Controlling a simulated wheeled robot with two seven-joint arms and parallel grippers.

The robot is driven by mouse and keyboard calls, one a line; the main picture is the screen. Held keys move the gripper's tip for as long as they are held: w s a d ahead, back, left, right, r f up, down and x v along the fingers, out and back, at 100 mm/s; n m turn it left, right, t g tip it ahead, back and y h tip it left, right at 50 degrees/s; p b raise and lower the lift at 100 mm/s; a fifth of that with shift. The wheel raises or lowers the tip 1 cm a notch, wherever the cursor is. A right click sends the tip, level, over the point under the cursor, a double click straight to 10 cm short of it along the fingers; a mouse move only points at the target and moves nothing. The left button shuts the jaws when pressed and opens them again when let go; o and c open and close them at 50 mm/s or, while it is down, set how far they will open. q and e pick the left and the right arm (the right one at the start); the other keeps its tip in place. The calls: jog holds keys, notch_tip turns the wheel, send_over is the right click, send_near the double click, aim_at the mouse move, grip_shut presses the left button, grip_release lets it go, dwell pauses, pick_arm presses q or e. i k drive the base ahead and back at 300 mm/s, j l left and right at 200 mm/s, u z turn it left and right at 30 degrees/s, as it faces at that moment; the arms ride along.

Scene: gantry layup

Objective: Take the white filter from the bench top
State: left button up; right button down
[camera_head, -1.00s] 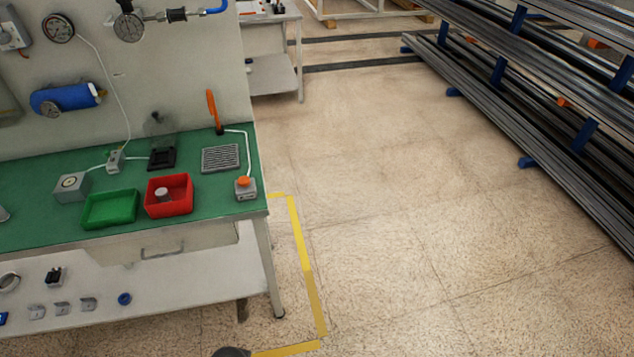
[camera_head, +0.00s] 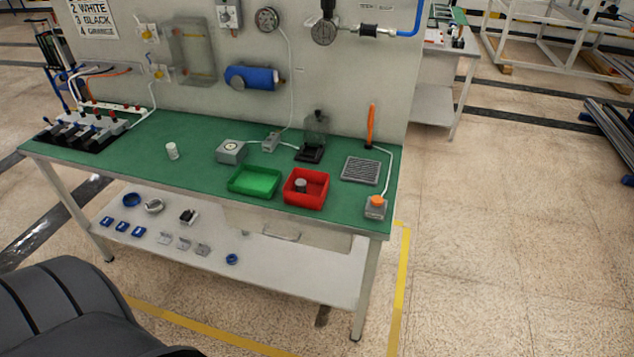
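A second, greyer cylinder (camera_head: 300,185) stands inside the red tray (camera_head: 319,194). Neither of my grippers is in view.
A green tray (camera_head: 254,181) lies beside the red one. A valve block (camera_head: 82,127) fills the bench's left end. A grey grille (camera_head: 361,170) and a box with an orange button (camera_head: 375,207) are at the right. A lower shelf (camera_head: 290,265) holds small parts.

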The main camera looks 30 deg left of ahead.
aim_at(172, 151)
jog(key=u, duration=1.85)
